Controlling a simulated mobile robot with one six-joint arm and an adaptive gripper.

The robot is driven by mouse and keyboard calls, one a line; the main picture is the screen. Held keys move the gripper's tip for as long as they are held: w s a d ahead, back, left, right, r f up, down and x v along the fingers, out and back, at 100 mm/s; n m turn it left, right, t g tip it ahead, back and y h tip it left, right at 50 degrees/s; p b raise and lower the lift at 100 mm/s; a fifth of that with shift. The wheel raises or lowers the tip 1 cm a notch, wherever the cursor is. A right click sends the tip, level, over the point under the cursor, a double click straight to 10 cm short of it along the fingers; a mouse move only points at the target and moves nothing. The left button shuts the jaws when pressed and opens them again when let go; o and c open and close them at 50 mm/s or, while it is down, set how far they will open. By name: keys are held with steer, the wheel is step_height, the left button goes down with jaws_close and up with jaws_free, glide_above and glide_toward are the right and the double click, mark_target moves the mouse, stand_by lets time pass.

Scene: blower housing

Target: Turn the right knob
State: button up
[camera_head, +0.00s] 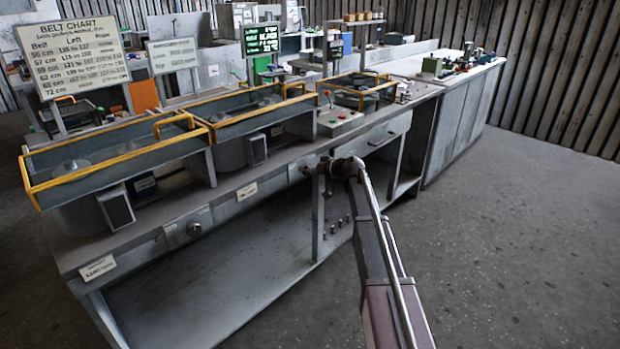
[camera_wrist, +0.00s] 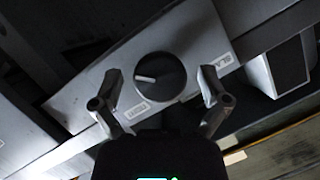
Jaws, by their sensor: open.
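In the wrist view, a round dark knob (camera_wrist: 170,68) with a pale pointer mark sits on a grey panel. The two fingers of my gripper (camera_wrist: 160,75) are spread wide on either side of the knob, with visible gaps and nothing between them touching it. Another round knob (camera_head: 194,230) shows on the bench front farther left.
The workbench (camera_head: 240,188) carries yellow-edged housings (camera_head: 110,160) above the front panel. Small white labels (camera_head: 247,191) are beside the knobs. A control box with buttons (camera_head: 340,121) stands to the right. The floor (camera_head: 520,240) at right is clear.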

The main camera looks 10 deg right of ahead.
steer(key=shift+n, duration=0.3)
steer(key=shift+s+a+n+t+h+p, duration=0.15)
steer(key=shift+n+t+h+p, duration=0.3)
steer(key=shift+n+h, duration=0.6)
steer(key=n+t+h, duration=0.1)
steer(key=n, duration=0.1)
steer(key=shift+n, duration=0.35)
steer(key=p+v, duration=0.6)
steer(key=v, duration=0.8)
steer(key=s+a+m+g+h+p, duration=0.2)
steer(key=s+a+g+p, duration=0.2)
steer(key=s, duration=0.6)
steer(key=s+a+m+g+h+p, duration=0.1)
steer(key=s+a+g+p, duration=0.3)
steer(key=s, duration=0.7)
steer(key=shift+s+a+f+m+h+p, duration=0.3)
steer(key=shift+a+m, duration=0.2)
steer(key=shift+m, duration=0.3)
steer(key=shift+g, duration=0.25)
steer(key=shift+s+r, duration=0.1)
